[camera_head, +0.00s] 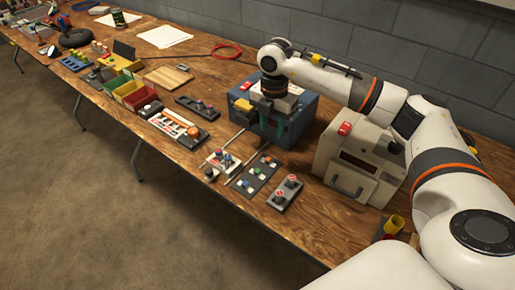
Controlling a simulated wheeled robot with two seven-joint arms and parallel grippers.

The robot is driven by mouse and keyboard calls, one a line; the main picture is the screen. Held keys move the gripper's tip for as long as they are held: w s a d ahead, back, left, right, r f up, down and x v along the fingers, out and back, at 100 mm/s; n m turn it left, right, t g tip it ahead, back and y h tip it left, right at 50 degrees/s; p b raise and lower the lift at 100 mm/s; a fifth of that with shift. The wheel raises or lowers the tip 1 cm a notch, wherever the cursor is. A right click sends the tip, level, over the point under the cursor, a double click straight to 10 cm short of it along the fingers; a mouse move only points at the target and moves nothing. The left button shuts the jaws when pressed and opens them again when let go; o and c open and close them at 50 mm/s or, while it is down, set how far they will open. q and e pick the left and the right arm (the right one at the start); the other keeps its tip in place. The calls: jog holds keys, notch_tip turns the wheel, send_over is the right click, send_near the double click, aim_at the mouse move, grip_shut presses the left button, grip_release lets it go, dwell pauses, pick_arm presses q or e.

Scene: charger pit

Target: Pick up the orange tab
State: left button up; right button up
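My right gripper (281,108) hangs pointing down at the front of the blue box (303,122). A small orange piece (193,131) also shows on the white-and-black panel (172,124) further left. Which of these is the orange tab is not clear. My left gripper is out of view.
A beige case (349,168) with a red switch stands right of the blue box. Control panels with knobs (255,175) lie before the box. Colored bins (133,95), a wooden board (168,77) and a red cable ring (227,51) are further left. A block wall runs behind.

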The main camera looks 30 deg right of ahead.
send_over(268, 158)
jog(key=f, duration=0.3)
jog(key=s+f, duration=0.1)
jog(key=f, duration=0.1)
jog(key=shift+d+f, duration=0.25)
jog(key=shift+d, duration=0.1)
jog(key=shift+w+f, duration=0.15)
jog(key=shift+f, duration=0.2)
jog(key=f, duration=0.5)
jog(key=shift+w+a+p, duration=0.25)
jog(key=shift+a+p, duration=0.1)
jog(key=shift+p, duration=0.05)
jog(key=shift+f, duration=0.15)
jog(key=shift+c, duration=0.8)
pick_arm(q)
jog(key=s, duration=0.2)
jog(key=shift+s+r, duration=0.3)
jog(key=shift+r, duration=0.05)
pick_arm(e)
grip_shut()
